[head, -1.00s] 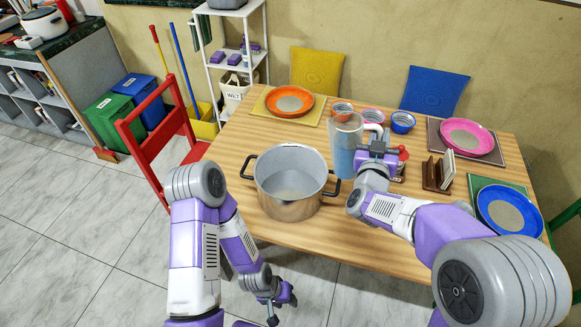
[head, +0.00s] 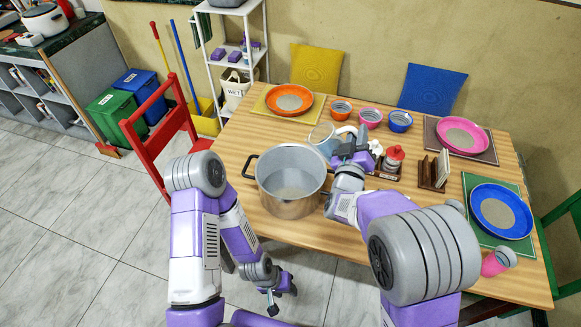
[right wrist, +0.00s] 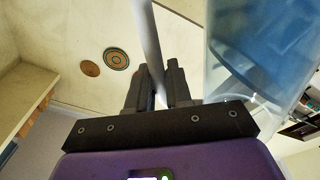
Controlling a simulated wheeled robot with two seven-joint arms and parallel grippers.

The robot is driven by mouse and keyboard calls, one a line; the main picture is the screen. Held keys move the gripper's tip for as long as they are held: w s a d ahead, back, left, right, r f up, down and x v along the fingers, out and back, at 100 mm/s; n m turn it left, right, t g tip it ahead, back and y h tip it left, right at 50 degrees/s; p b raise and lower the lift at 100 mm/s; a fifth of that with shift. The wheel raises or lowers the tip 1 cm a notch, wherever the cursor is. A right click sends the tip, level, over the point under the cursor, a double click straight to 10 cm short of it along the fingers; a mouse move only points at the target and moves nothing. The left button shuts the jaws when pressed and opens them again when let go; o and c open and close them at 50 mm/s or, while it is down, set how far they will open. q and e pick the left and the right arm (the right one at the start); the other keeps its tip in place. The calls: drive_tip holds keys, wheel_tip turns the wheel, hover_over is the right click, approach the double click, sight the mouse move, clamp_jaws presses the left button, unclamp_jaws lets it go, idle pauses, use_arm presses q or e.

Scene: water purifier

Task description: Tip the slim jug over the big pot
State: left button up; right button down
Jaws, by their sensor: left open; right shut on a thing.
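The big pot (head: 290,208) is a steel pot with two dark handles, standing at the front left of the wooden table. Its pale inside is visible from above. The slim jug (head: 324,143) is clear with a bluish content, at the pot's back right rim. It looks tilted toward the pot, and its lower part is partly hidden. My right gripper (head: 352,146) is shut on the jug's handle. The right wrist view shows the handle between the fingers (right wrist: 159,88), with the blue content of the jug (right wrist: 262,45) beside it. My left gripper (head: 281,293) is open and empty, low in front of the table.
Orange, pink and blue bowls (head: 370,118) stand behind the jug. A red-topped shaker (head: 393,157) and a wooden holder (head: 433,174) are to the right. Plates lie on mats around the table. A pink cup (head: 497,262) is at the front right. A red chair (head: 160,125) stands left.

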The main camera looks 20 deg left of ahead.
sight(337, 140)
drive_tip(key=shift+s+a+f+n+t+y, duration=0.15)
drive_tip(key=shift+a+f+n, duration=0.3)
drive_tip(key=shift+n, duration=0.25)
drive_tip(key=shift+a+f+n+t+y, duration=0.1)
drive_tip(key=shift+a+f+n, duration=0.25)
drive_tip(key=shift+n, duration=0.35)
drive_tip(key=shift+s+a+f+n+t+y, duration=0.15)
drive_tip(key=shift+a+f+n, duration=0.2)
drive_tip(key=shift+a+n, duration=0.25)
drive_tip(key=shift+w+r+n+p, duration=0.1)
drive_tip(key=shift+w+n+p, duration=0.05)
drive_tip(key=shift+n+p, duration=0.25)
drive_tip(key=shift+s+a+n+y+p, duration=0.1)
drive_tip(key=shift+a+n+y+p, duration=0.15)
drive_tip(key=shift+a+n+p, duration=0.5)
drive_tip(key=shift+s+a+n+y+p, duration=0.1)
drive_tip(key=shift+a+n+y+p, duration=0.25)
drive_tip(key=shift+n, duration=0.7)
idle(0.4)
